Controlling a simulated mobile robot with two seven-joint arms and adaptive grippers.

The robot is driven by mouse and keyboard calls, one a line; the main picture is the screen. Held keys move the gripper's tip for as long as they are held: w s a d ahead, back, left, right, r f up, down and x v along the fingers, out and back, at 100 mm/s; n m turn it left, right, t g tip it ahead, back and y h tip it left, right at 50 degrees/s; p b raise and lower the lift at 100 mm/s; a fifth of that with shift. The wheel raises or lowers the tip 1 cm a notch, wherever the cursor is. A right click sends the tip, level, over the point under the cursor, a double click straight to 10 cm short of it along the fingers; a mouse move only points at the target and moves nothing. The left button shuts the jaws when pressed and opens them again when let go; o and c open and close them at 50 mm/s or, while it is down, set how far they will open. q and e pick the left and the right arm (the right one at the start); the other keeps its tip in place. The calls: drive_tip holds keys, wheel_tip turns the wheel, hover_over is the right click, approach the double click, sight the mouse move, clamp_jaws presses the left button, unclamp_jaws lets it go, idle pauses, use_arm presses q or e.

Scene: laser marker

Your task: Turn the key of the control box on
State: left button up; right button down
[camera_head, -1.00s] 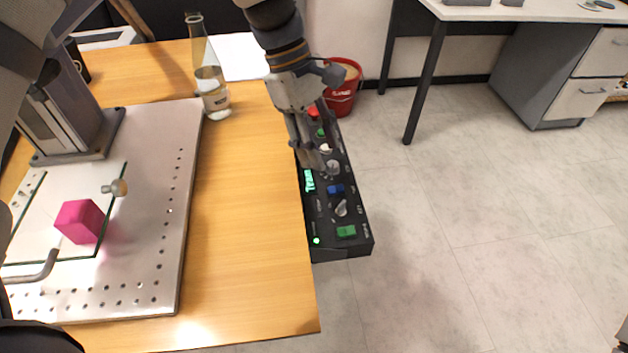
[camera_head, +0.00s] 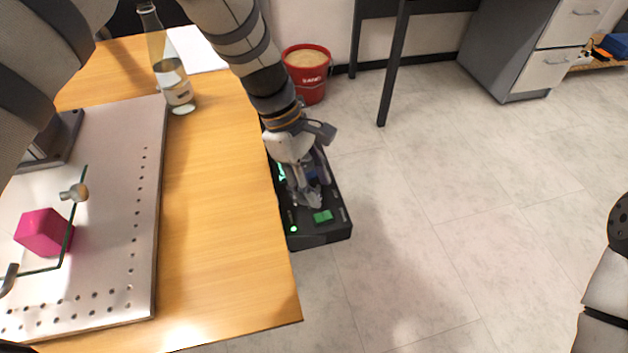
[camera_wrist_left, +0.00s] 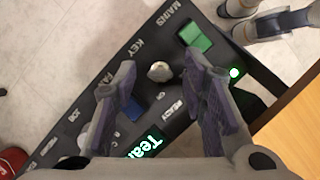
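The black control box (camera_head: 327,234) is fixed at the right edge of the wooden table. Its green mains switch (camera_head: 323,216) and a lit green lamp (camera_head: 294,229) show at the near end. In the left wrist view the silver key (camera_wrist_left: 160,71) sits by the label KEY, beside the green switch (camera_wrist_left: 196,38). My left gripper (camera_head: 306,198) is over the box and hides the key in the head view. In the wrist view its fingers (camera_wrist_left: 160,92) are apart and empty, with the key between and just beyond the tips. The key's exact turn is unclear. My right gripper is out of view.
A blue button (camera_wrist_left: 132,110) and a lit green display (camera_wrist_left: 146,145) lie beside the fingers. The wooden table (camera_head: 225,250) holds a metal plate (camera_head: 140,200), a pink cube (camera_head: 44,232) and a glass bottle (camera_head: 172,75). A red bucket (camera_head: 306,75) stands beyond the box.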

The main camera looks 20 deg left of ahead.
use_arm(q)
clamp_jaws()
drive_tip(key=shift+m, duration=0.4)
drive_tip(key=m+g, duration=0.1)
drive_tip(key=m, duration=0.2)
drive_tip(key=shift+w+y+b, duration=0.1)
drive_tip(key=shift+y+b, duration=0.2)
drive_tip(key=m+g, duration=0.1)
drive_tip(key=m, duration=0.1)
drive_tip(key=m+y, duration=0.1)
drive_tip(key=m, duration=0.1)
drive_tip(key=shift+d+f+m+g+b, duration=0.1)
drive_tip(key=shift+m+g+b, duration=0.2)
drive_tip(key=shift+g+b, duration=0.1)
drive_tip(key=m+y, duration=0.1)
drive_tip(key=m, duration=0.3)
drive_tip(key=shift+w+d+g+y+b, duration=0.1)
drive_tip(key=shift+d+g+y+b, duration=0.05)
drive_tip(key=shift+g+y+b, duration=0.2)
drive_tip(key=m+y, duration=0.2)
drive_tip(key=m, duration=0.3)
drive_tip(key=shift+d, duration=0.1)
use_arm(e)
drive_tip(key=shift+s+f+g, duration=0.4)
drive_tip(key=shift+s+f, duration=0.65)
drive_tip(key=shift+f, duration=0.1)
use_arm(q)
drive_tip(key=shift+m, duration=0.4)
